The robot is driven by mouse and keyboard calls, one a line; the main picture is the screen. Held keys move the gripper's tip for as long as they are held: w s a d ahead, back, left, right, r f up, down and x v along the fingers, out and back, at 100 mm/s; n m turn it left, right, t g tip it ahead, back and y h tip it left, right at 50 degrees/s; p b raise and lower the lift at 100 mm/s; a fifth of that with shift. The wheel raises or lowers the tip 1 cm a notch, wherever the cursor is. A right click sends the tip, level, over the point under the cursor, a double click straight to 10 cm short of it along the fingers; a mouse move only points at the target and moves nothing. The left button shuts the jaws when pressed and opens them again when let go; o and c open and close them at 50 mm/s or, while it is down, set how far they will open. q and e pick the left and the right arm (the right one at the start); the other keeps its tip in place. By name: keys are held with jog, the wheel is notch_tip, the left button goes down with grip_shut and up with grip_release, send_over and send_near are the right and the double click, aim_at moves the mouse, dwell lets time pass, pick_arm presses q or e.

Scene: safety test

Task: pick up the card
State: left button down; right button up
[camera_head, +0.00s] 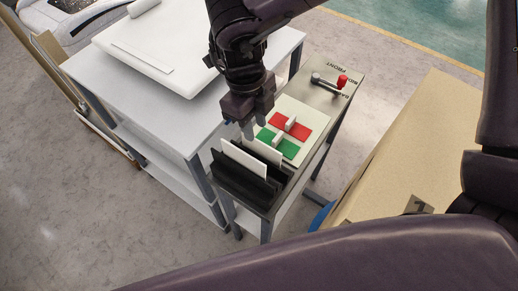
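Two white cards stand upright in a black slotted holder (240,188) at the near end of a narrow metal stand. The front card (244,160) is on the left. The rear card (264,151) is a little to the right and behind it. My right gripper (255,129) points down just above the cards, its two fingers apart with nothing seen between them. I cannot tell whether a fingertip touches the rear card. The lower parts of the cards are hidden in the holder. My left gripper is not in view.
Beside the holder, a white panel with red (303,132) and green (289,152) patches has small raised levers. A red-knobbed lever (342,82) is farther back. A white table (185,112) stands left and a cardboard box (400,150) right.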

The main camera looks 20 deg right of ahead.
aim_at(261, 143)
jog(key=f, duration=0.1)
jog(key=s+f+p, duration=0.1)
jog(key=f, duration=0.1)
jog(key=d+f, duration=0.1)
jog(key=f, duration=0.1)
jog(key=shift+s+f, duration=0.1)
jog(key=shift+s, duration=0.2)
jog(key=shift+w+f, duration=0.1)
jog(key=shift+f, duration=0.4)
grip_shut()
